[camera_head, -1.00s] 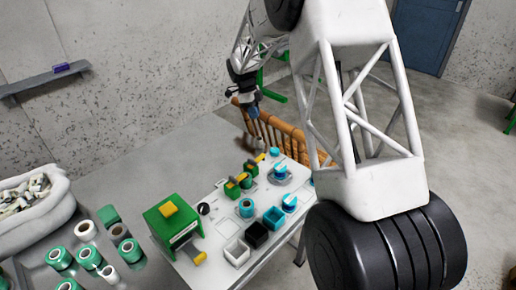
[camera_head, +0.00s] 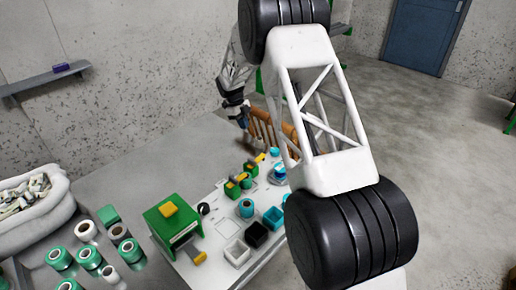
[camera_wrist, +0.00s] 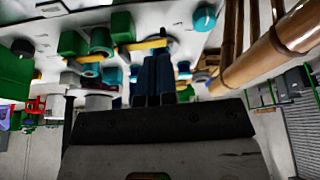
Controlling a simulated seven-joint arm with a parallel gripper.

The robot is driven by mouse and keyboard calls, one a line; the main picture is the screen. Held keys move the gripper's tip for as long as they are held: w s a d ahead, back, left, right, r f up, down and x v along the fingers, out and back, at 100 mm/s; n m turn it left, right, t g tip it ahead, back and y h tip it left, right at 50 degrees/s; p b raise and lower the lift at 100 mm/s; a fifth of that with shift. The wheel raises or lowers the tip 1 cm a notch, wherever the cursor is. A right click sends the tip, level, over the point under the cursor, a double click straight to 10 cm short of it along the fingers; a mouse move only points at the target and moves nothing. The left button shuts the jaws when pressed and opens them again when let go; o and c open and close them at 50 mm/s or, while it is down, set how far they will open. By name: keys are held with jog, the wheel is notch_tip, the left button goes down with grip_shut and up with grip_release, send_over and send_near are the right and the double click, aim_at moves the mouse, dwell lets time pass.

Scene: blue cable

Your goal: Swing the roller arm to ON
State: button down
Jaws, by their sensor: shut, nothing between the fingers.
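On the white panel (camera_head: 222,227) stand two small green blocks with yellow arms, one nearer (camera_head: 232,188) and one farther (camera_head: 251,169). I cannot tell which part is the roller arm, and no ON marking is readable. My gripper (camera_head: 243,119) hangs above and beyond the panel's far end in the head view. In the wrist view its dark blue fingers (camera_wrist: 153,80) are together and empty. A yellow bar (camera_wrist: 147,44) and a green block (camera_wrist: 122,27) show just beyond the fingertips, apparently apart from them.
A green machine (camera_head: 173,222) with a yellow top, a black knob (camera_head: 203,208), a black bin (camera_head: 256,235) and a white bin (camera_head: 237,252) share the panel. A wooden railing (camera_wrist: 270,52) is close to my gripper. Green spools (camera_head: 88,256) stand at left.

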jog(key=shift+f, duration=0.1)
jog(key=x, duration=1)
jog(key=shift+s+d, duration=0.65)
jog(key=shift+d, duration=0.2)
jog(key=shift+s+d, duration=0.6)
jog(key=shift+d, duration=0.15)
